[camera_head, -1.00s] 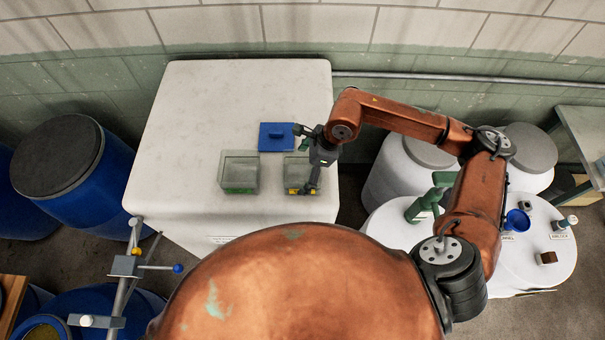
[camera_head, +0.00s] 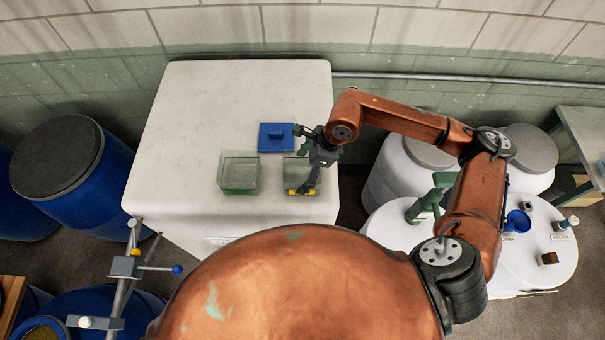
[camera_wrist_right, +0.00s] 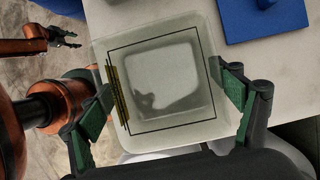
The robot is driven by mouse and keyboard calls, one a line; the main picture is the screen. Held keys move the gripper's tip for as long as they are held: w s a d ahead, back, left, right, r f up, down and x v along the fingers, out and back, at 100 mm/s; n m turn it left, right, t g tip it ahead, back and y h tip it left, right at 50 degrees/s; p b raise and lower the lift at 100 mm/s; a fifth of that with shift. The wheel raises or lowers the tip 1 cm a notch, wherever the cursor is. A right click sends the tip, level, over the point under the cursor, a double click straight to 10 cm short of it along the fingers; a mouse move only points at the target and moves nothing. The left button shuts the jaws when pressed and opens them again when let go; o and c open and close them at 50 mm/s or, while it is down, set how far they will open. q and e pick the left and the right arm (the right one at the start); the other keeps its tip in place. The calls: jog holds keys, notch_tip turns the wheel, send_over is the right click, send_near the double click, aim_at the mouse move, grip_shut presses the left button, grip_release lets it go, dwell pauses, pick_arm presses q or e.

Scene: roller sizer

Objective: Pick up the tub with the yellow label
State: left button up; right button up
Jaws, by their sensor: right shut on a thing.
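The tub with the yellow label (camera_head: 291,173) is a clear, open box on the right part of the white table. Its yellow label faces the near side in the head view. My right gripper (camera_head: 304,165) is shut on this tub, with its fingers across opposite walls. In the right wrist view the tub (camera_wrist_right: 163,118) sits between the green finger pads, and its yellow label is beside the left finger. I cannot tell whether its base touches the table. My left gripper (camera_wrist_right: 66,38) shows small at the upper left of the wrist view; its opening is unclear.
A similar tub with a green label (camera_head: 239,175) stands to the left on the white table (camera_head: 180,130). A blue lid (camera_head: 276,137) lies just behind the tubs. White drums (camera_head: 405,165) stand to the right, below a wall pipe (camera_head: 470,86). The table's left side is clear.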

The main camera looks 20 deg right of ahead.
jog(key=shift+c, duration=1.1)
